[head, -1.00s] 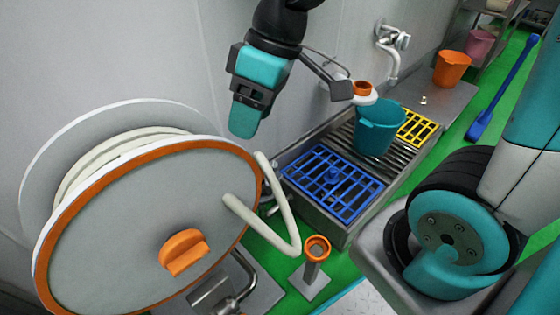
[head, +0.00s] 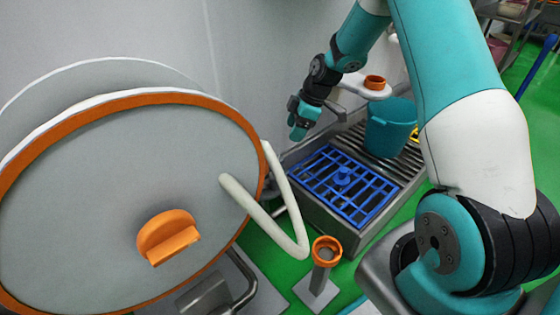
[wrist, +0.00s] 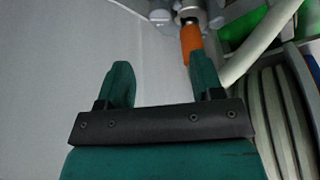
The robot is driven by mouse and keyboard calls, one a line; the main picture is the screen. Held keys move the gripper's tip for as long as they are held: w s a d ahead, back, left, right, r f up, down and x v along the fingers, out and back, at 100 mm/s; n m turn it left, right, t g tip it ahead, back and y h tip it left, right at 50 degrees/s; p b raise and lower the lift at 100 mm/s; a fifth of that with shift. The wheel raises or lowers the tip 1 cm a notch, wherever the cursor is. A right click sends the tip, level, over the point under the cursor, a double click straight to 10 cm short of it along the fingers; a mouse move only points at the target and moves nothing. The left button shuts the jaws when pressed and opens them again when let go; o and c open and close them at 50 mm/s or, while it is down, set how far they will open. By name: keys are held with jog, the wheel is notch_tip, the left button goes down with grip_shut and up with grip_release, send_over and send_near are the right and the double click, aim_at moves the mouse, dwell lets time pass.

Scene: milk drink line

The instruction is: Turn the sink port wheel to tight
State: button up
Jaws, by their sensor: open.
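My gripper (head: 299,130) is near the grey wall, between the hose reel and the sink, above the sink's left end. In the wrist view my gripper (wrist: 161,78) is open, with nothing between its two teal fingers. An orange part (wrist: 191,42) on a metal fitting (wrist: 190,14) shows just beyond the right fingertip; I cannot tell whether they touch. I cannot clearly make out the sink port wheel in the head view. Small grey fittings (head: 277,203) there are partly hidden by the reel's edge and its hose.
The large reel (head: 95,200) with an orange rim fills the left. A pale hose (head: 267,218) loops from it. The sink holds a blue grate (head: 343,185) and a teal bucket (head: 388,130). An orange-topped post (head: 324,262) stands on the green floor.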

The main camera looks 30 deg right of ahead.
aim_at(279, 158)
jog(key=b+x, duration=0.4)
jog(key=x, duration=0.7)
jog(key=shift+a+f, duration=0.15)
jog(key=shift+f, duration=0.05)
jog(key=c, duration=0.9)
